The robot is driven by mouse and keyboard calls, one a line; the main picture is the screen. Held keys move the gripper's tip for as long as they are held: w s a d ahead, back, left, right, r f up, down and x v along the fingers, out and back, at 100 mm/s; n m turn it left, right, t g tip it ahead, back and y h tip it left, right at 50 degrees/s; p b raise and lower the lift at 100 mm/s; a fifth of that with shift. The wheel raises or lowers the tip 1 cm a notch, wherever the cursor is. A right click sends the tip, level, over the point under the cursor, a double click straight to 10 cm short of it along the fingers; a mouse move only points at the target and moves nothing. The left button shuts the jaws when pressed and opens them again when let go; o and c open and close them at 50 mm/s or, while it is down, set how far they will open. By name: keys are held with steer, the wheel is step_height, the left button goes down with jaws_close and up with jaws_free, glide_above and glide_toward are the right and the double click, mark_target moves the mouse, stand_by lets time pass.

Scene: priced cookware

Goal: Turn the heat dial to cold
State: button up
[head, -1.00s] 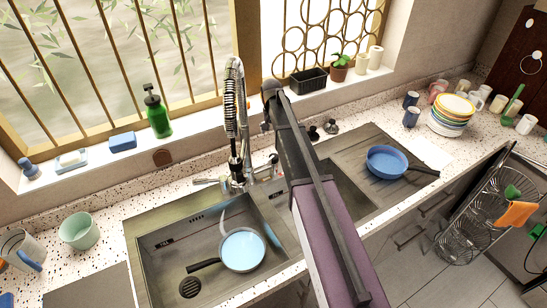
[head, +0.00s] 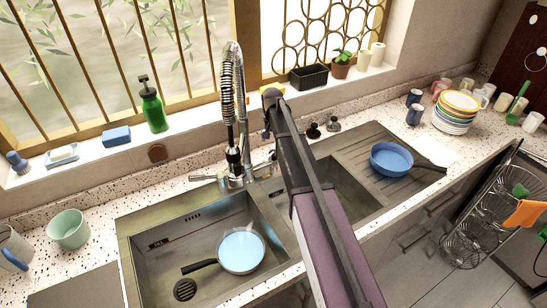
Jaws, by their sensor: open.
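No dial with hot or cold marks can be made out. The kitchen tap (head: 238,160) has a tall spring neck and stands behind the left sink. A lever (head: 203,178) sticks out to the left at its base, and a metal fitting (head: 265,169) sits on its right. Which of these sets the heat I cannot tell. My gripper (head: 268,108) is small in the head view, at the far end of my arm, just right of the tap's neck. It is open and holds nothing visible. My arm hides part of the counter and the right sink.
A blue pan (head: 238,252) lies in the left sink (head: 165,262). Another blue pan (head: 391,160) rests on the drainboard (head: 350,148). Two dark knob-like pieces (head: 313,131) stand behind the right sink. A green soap bottle (head: 152,108) and a black planter (head: 308,77) line the sill.

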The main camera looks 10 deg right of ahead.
mark_target(274, 152)
steer(key=shift+d+f+b, duration=0.1)
steer(key=shift+f+b, duration=3.05)
steer(key=shift+f, duration=0.3)
steer(key=c, duration=1.1)
